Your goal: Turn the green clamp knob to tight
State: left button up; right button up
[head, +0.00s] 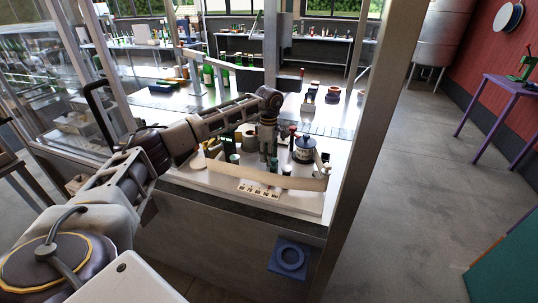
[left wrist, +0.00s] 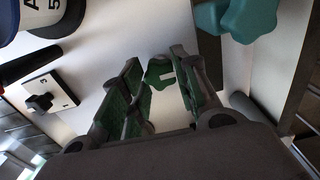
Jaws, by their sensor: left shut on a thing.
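The green clamp knob (left wrist: 159,74) shows in the left wrist view between the tips of my left gripper's two green-padded fingers. It is a small lobed knob with a pale mark on its face. My left gripper (head: 268,150) points down over the white work board in the head view, and its fingers are shut on the knob. In the head view the knob is hidden or too small to tell apart. My right gripper is not in view.
A larger teal lobed knob (left wrist: 240,14) stands close by in the left wrist view. A black knob on a numbered plate (left wrist: 42,100) lies to the left. In the head view a dark round pot (head: 304,150) and a numbered strip (head: 258,189) are near the gripper. A metal post (head: 362,130) rises at the right.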

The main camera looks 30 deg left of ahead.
pick_arm(q)
jog(key=o, duration=1)
notch_tip(320, 180, up, 12)
dwell(0.6)
jog(key=shift+f, duration=0.1)
dwell(0.5)
